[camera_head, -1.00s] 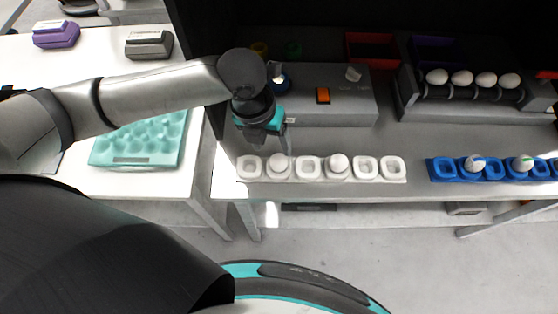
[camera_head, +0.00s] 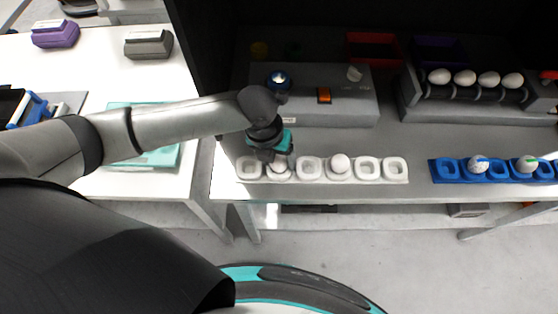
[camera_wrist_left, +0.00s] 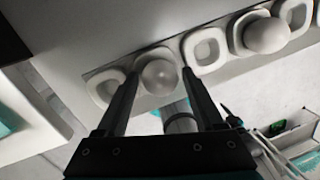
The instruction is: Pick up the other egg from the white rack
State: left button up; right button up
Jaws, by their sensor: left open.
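The white rack (camera_head: 309,169) is a row of several cups near the front edge of the bench. One white egg (camera_wrist_left: 159,77) sits in its second cup from the left. In the head view my left gripper (camera_head: 279,160) is directly over that egg and mostly hides it. In the left wrist view my left gripper (camera_wrist_left: 158,85) is open, with its fingers on either side of the egg. I cannot tell whether they touch it. Another white egg (camera_head: 340,163) sits in the fourth cup, and it also shows in the left wrist view (camera_wrist_left: 266,36). My right gripper is not in view.
A blue rack (camera_head: 450,170) with two marked eggs stands to the right. Behind the white rack is a grey box (camera_head: 345,105) with an orange switch. A roller stand (camera_head: 440,101) with several eggs is at the back right. A teal tray (camera_head: 160,160) is on the left table.

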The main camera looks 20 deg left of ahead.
pick_arm(q)
jog(key=c, duration=0.5)
jog(key=shift+r, duration=0.15)
